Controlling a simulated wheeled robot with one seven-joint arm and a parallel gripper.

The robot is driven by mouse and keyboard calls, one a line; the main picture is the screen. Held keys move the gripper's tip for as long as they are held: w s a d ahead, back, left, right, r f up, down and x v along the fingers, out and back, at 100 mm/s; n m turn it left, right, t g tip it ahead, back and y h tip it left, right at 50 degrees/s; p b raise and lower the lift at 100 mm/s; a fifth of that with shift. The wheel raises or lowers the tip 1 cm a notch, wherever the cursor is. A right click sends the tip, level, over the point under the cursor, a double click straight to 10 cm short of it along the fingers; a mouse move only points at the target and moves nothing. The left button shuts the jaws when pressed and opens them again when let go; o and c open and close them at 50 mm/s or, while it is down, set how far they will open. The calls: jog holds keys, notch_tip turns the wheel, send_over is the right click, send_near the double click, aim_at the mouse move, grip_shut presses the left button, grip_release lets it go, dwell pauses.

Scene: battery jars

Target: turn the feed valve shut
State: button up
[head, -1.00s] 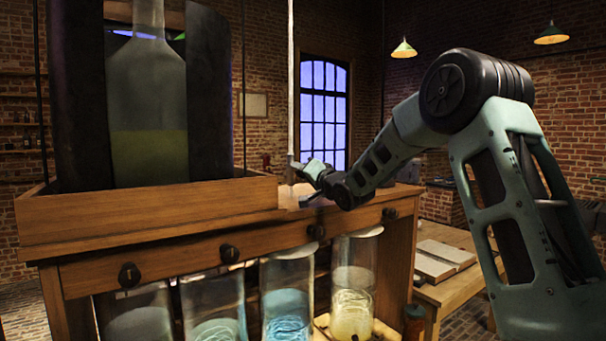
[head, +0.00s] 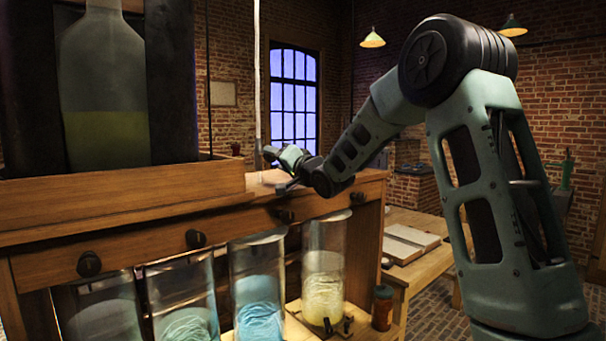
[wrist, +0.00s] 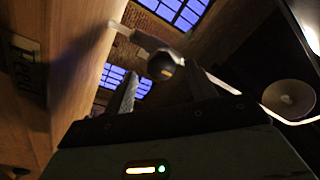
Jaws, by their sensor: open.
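In the wrist view, a grey metal fitting with a rounded dark end and a bar reaching to the upper left, seemingly the feed valve (wrist: 162,64), shows between and beyond my fingertips. A "Feed" label (wrist: 27,66) is on the wooden face at the left. My gripper (wrist: 161,78) is open, a finger on either side of the fitting; I cannot tell whether they touch it. In the head view my gripper (head: 283,158) is at the right end of the wooden stand's top, beside the foot of a pale vertical pipe (head: 257,80). The valve is too small to make out there.
The wooden stand (head: 120,222) carries a large bottle (head: 104,85) in a box. Dark knobs (head: 196,239) line its front, above several glass jars (head: 323,268). A small brown jar (head: 382,307) stands right of them. A bench (head: 420,262) lies behind my arm.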

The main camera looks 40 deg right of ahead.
jog(key=s+f+b, duration=0.1)
jog(key=s+b, duration=0.2)
jog(key=s, duration=1)
jog(key=shift+s+d+f, duration=0.2)
jog(key=shift+s, duration=0.1)
jog(key=s+a+f+n+g, duration=0.2)
jog(key=a+f+g, duration=0.1)
jog(key=a+f, duration=0.4)
jog(key=s+a+f+n+g+y, duration=0.1)
jog(key=s+a+f+n+g, duration=0.15)
jog(key=a+f, duration=0.45)
jog(key=s+a+f+n+g, duration=0.2)
jog(key=a+f+n+g, duration=0.15)
jog(key=a, duration=0.65)
jog(key=s+a+f+n+g, duration=0.3)
jog(key=s, duration=0.5)
jog(key=s+a+f+n+g, duration=0.2)
jog(key=s+f+g, duration=0.1)
jog(key=s, duration=0.6)
jog(key=s+a+f+n+g+h, duration=0.1)
jog(key=s+a+f+n+g, duration=0.2)
jog(key=s, duration=0.5)
jog(key=shift+s+a+f+n+g, duration=0.35)
jog(key=shift+f+g, duration=0.1)
jog(key=shift+g, duration=0.15)
